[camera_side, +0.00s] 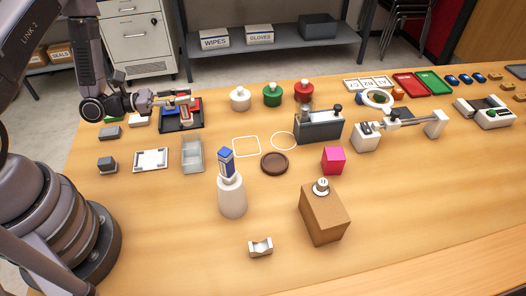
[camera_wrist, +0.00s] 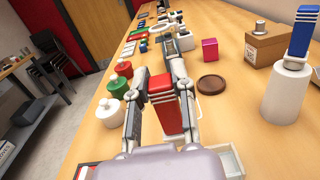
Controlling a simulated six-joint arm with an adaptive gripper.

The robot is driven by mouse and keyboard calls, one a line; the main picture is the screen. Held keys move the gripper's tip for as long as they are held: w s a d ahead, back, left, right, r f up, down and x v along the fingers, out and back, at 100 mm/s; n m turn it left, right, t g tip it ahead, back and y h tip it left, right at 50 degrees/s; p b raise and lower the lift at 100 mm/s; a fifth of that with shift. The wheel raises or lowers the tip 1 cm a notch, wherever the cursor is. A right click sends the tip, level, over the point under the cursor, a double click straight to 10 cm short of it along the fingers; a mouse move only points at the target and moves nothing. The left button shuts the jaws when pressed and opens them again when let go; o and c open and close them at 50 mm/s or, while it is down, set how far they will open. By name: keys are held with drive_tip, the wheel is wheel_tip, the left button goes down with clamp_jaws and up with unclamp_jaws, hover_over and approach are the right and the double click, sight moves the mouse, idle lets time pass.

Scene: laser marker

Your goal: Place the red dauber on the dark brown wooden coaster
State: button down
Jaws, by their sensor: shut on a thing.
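The red dauber (camera_wrist: 168,112) is between the two fingers of my gripper (camera_wrist: 161,84) in the wrist view, its end toward the camera partly hidden by my gripper body. In the side view my gripper (camera_side: 184,98) is at the back left, over a dark tray (camera_side: 183,128) with red and blue pieces; how far the dauber is above the tray is hard to tell. The dark brown round coaster (camera_side: 275,163) lies bare on the table, right of and nearer the camera than my gripper. It also shows in the wrist view (camera_wrist: 212,83).
A white bottle (camera_side: 232,197) with a blue dauber (camera_side: 227,163) stands left of and in front of the coaster. A pink cube (camera_side: 333,160) and a grey holder (camera_side: 318,127) are to its right. White, green and red bottles (camera_side: 272,96) stand at the back.

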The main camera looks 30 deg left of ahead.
drive_tip(key=s+d+r+m+g+h, duration=0.2)
drive_tip(key=d+g, duration=0.1)
drive_tip(key=d, duration=0.4)
drive_tip(key=s+d+r+m+g+h, duration=0.2)
drive_tip(key=d+g, duration=0.1)
drive_tip(key=d, duration=0.4)
drive_tip(key=shift+w+d+f, duration=1.1)
drive_tip(key=shift+w+f, duration=0.85)
drive_tip(key=shift+f, duration=0.1)
drive_tip(key=shift+w+d+f, duration=1.05)
drive_tip(key=shift+w+f, duration=0.9)
drive_tip(key=shift+f, duration=0.15)
drive_tip(key=shift+w+d+f, duration=1.1)
drive_tip(key=shift+w+f, duration=0.85)
drive_tip(key=shift+f, duration=0.1)
drive_tip(key=shift+f, duration=0.1)
drive_tip(key=c, duration=1)
unclamp_jaws()
drive_tip(key=shift+o, duration=0.2)
